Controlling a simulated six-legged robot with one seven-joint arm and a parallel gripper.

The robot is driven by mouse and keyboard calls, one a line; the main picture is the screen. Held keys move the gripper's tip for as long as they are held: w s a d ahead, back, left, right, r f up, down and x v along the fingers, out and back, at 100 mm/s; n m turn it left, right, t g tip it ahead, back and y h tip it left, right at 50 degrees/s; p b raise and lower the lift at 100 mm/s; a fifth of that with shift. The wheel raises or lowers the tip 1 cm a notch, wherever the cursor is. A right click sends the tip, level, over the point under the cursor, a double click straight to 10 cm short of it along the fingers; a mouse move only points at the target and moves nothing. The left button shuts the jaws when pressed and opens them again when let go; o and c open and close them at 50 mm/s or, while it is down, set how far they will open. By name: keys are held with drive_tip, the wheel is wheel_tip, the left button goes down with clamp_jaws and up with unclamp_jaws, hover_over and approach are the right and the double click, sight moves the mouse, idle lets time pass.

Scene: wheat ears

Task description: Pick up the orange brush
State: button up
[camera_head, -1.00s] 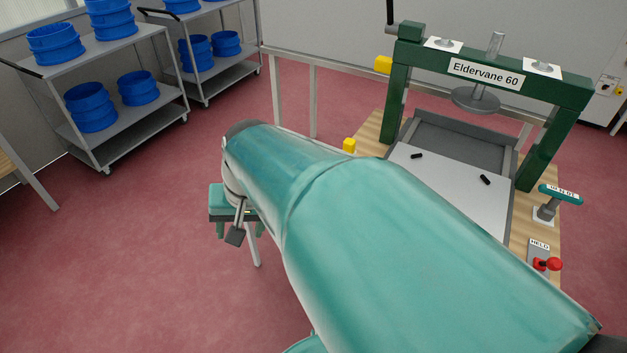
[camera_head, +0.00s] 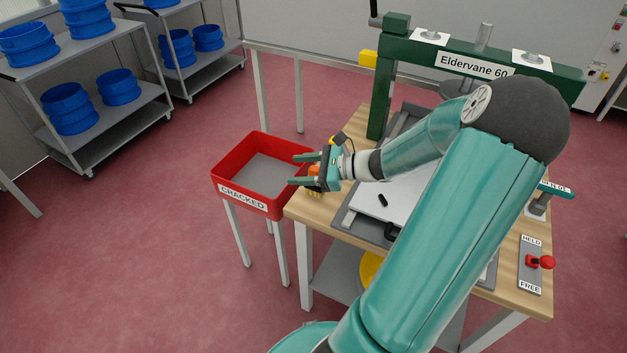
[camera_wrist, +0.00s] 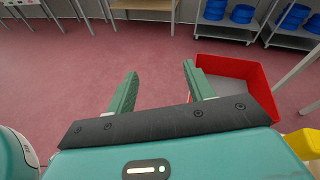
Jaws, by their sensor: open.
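The orange brush (camera_head: 314,171) is at the left end of the wooden table (camera_head: 525,268), with a yellow lower part that looks like bristles. It is partly hidden behind my gripper in the head view. My gripper (camera_head: 302,169) is open, its two green fingers pointing left toward the red bin, right by the brush. I cannot tell whether they touch. In the wrist view my gripper (camera_wrist: 160,76) has its fingers apart with only red floor between them. The brush is not clearly seen there.
A red bin (camera_head: 238,203) labelled CRACKED stands on legs left of the table. A green press (camera_head: 425,50) labelled Eldervane 60 stands on the table behind my arm. A red lever (camera_head: 543,262) is at the right. Trolleys (camera_head: 105,115) with blue tubs stand at the back left.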

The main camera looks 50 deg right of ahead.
drive_tip(key=s+d+r+m+t+h, duration=0.1)
drive_tip(key=s+d+m+t+h, duration=0.15)
drive_tip(key=d+m+t, duration=0.4)
drive_tip(key=n+g, duration=0.1)
drive_tip(key=g, duration=0.1)
approach(309, 167)
drive_tip(key=x, duration=0.2)
drive_tip(key=shift+w+d+f+h, duration=0.15)
drive_tip(key=shift+w+f+h, duration=0.1)
drive_tip(key=shift+w, duration=0.2)
drive_tip(key=shift+x, duration=3.8)
drive_tip(key=c, duration=1.1)
